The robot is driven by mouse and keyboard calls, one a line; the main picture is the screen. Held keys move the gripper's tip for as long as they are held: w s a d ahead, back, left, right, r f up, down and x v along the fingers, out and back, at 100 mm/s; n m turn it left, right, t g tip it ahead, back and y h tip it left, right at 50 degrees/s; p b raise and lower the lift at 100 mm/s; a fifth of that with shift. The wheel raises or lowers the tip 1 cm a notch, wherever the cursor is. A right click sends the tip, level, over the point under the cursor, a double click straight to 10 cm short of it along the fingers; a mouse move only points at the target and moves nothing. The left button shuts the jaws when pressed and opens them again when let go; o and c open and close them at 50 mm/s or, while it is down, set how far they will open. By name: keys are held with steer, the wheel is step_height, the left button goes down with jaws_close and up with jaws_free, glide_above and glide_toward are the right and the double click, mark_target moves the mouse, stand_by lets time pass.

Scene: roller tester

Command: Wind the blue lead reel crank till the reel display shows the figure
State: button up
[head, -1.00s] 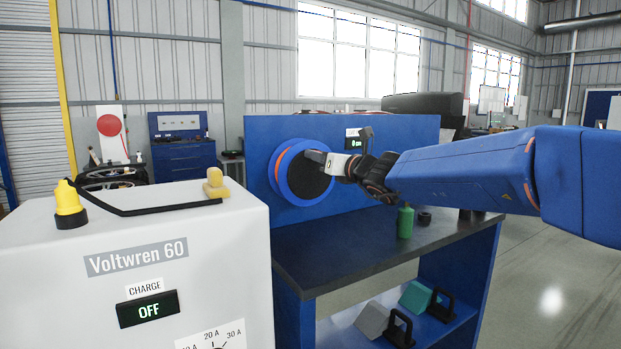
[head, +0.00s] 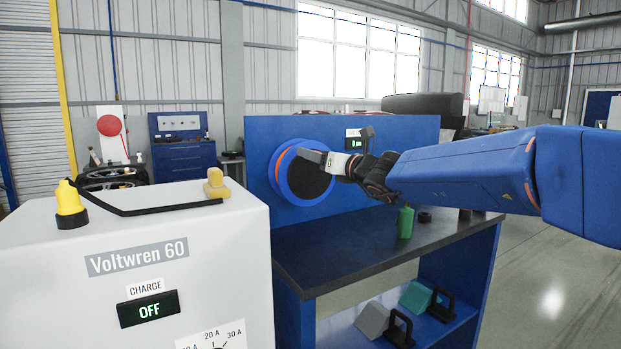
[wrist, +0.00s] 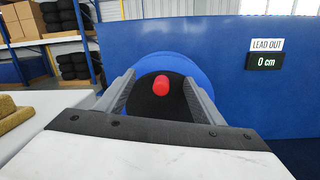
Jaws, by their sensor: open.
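The blue reel (head: 284,178) with a black face is mounted on the blue back panel of the bench; it also shows in the wrist view (wrist: 190,66). A red crank knob (wrist: 162,85) stands out from its face in the wrist view, between my open fingers and beyond or near their tips. I cannot tell whether they touch it. My gripper (head: 312,158) is in front of the upper part of the reel in the head view and hides the knob there. The reel display (wrist: 266,62) under a "LEAD OUT" label reads 0 cm; it is small in the head view (head: 354,144).
A white Voltwren 60 charger (head: 180,255) stands at the front left, its display reading OFF. A green bottle (head: 405,222) stands on the dark bench top (head: 330,255). Two clamp-like items, one grey (head: 373,320) and one teal (head: 416,297), lie on the shelf below.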

steer(key=shift+o, duration=0.5)
steer(key=shift+d+f, duration=0.1)
steer(key=shift+d, duration=0.05)
steer(key=shift+o, duration=0.4)
steer(key=shift+d, duration=0.15)
steer(key=shift+a+r+v, duration=0.1)
steer(key=shift+v, duration=1.3)
steer(key=shift+a+r+v, duration=0.1)
steer(key=shift+a+v, duration=0.05)
steer(key=shift+v, duration=1.25)
steer(key=shift+s+a, duration=0.1)
steer(key=shift+s, duration=0.15)
